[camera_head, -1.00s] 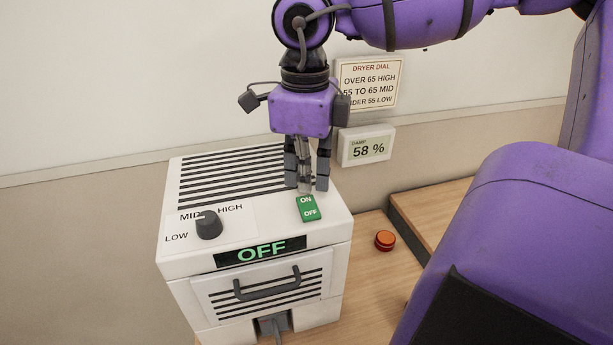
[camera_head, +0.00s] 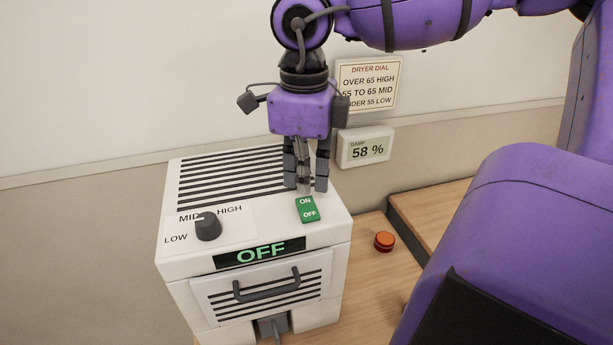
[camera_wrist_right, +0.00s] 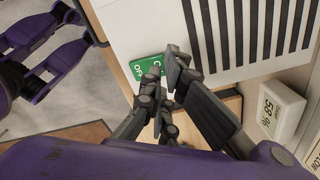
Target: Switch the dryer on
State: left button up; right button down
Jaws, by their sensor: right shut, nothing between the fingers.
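The white dryer (camera_head: 185,265) stands on a wooden table. Its display (camera_head: 260,252) reads OFF. A green rocker switch (camera_head: 308,210) marked ON and OFF is on its top at the right; the ON end is farther back. It also shows in the right wrist view (camera_wrist_right: 146,69). My right gripper (camera_head: 304,187) points down, shut and empty, with its fingertips right at the ON end. I cannot tell whether they touch it. The black dial (camera_head: 208,227) has its pale mark toward MID. My left gripper is not in view.
A wall sign (camera_head: 369,84) lists dial settings by damp, and the damp meter (camera_head: 365,148) reads 58 %. A red-orange button (camera_head: 384,241) is on the table right of the dryer. A drawer handle (camera_head: 267,287) sticks out in front.

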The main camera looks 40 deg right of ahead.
aim_at(305, 200)
jog(key=shift+f+b, duration=0.3)
jog(key=shift+f, duration=0.95)
dwell(0.7)
jog(key=shift+r+p, duration=0.45)
jog(key=shift+r, duration=3.1)
